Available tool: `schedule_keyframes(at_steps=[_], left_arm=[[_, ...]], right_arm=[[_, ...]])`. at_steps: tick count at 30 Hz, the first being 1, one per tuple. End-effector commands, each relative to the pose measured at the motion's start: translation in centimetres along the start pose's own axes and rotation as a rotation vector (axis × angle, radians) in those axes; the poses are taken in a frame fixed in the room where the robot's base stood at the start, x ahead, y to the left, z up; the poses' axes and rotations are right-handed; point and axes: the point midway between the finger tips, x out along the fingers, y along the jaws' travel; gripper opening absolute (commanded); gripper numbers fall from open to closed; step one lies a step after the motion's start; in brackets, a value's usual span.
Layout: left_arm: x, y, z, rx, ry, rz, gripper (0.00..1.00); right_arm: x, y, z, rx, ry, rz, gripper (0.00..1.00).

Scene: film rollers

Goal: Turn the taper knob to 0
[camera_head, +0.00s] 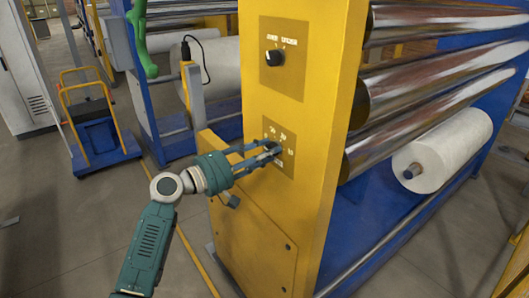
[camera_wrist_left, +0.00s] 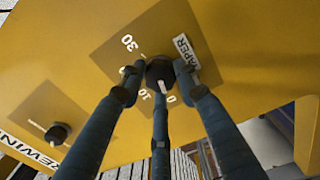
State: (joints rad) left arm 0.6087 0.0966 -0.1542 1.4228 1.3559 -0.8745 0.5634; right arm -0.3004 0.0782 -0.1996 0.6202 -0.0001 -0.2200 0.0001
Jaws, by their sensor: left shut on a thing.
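The black round taper knob (camera_wrist_left: 160,70) sits on a brown plate (camera_wrist_left: 118,45) with white numbers, of which 30, 10 and 0 can be read, and a white TAPER label (camera_wrist_left: 186,52). A white mark on the knob faces the lower edge in the left wrist view, near 10 and 0; the exact setting is hard to tell. My left gripper (camera_head: 272,151) is shut on the knob, its dark fingers around it. In the head view the fingers hide most of the knob, and the plate (camera_head: 285,165) shows around them. My right gripper is not in view.
An over/under knob (camera_head: 274,57) is above on the same yellow machine side (camera_head: 310,110). Another black knob (camera_wrist_left: 57,133) shows near a REWIND label. Shiny rollers (camera_head: 430,85) and a white roll (camera_head: 450,150) are at the right. A yellow-handled cart (camera_head: 95,125) stands at the left.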

Motion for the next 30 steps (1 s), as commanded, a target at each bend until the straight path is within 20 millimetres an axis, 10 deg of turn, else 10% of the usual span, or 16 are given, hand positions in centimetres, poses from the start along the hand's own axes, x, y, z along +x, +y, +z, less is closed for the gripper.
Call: schedule_keyframes(at_steps=[5, 17, 30], left_arm=[[0.1, -0.9, 0.6, -0.007, -0.014, -0.014, 0.51], [-1.0, -0.4, 0.2, -0.003, -0.006, -0.007, 0.51], [-9.7, -0.5, 0.4, -0.001, -0.009, -0.011, 0.51]], right_arm=[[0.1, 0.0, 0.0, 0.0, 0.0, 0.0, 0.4], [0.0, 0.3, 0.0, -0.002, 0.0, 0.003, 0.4], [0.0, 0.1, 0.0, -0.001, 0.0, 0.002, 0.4]])
